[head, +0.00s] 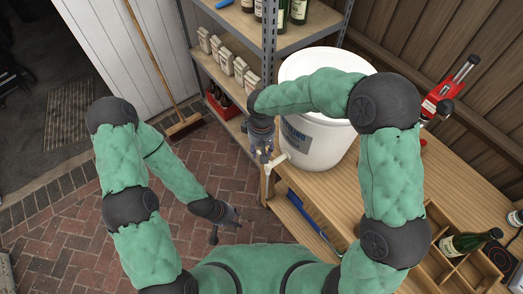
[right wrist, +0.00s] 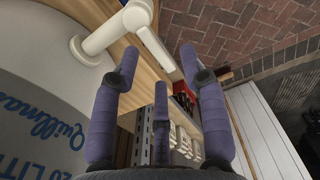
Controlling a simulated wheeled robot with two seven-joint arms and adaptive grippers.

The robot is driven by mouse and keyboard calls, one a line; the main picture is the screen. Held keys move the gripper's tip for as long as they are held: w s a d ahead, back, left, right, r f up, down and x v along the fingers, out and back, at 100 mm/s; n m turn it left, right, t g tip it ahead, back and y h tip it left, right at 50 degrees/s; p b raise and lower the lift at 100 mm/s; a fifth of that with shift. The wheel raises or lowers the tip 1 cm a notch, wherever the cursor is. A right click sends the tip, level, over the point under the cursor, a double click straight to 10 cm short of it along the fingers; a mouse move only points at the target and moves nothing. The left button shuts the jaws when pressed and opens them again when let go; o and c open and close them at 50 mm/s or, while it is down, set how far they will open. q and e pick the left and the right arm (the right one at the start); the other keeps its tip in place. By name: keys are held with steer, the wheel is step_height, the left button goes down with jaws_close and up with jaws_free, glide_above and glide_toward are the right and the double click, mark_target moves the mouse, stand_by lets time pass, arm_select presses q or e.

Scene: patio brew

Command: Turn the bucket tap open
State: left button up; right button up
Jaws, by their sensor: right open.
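The white bucket (head: 330,140) stands on the wooden bench, and its wall with blue lettering fills the left of the right wrist view (right wrist: 45,110). Its white tap (head: 272,165) sticks out low on its left side over the bench edge. In the right wrist view the tap (right wrist: 105,32) lies just beyond my fingertips. My right gripper (head: 265,154) is open and empty beside the tap; I cannot tell whether a finger touches it. Its fingers (right wrist: 160,70) are spread in the wrist view. My left gripper (head: 225,226) hangs low over the brick floor, open and empty.
A metal shelf (head: 269,50) with bottles and cartons stands behind the bucket. A red capping tool (head: 440,97) is on the bench (head: 335,190). A green bottle (head: 470,243) lies at the lower right. A broom (head: 185,125) leans on the wall. The brick floor (head: 70,235) at left is clear.

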steer(key=shift+f, duration=0.55)
jaws_close()
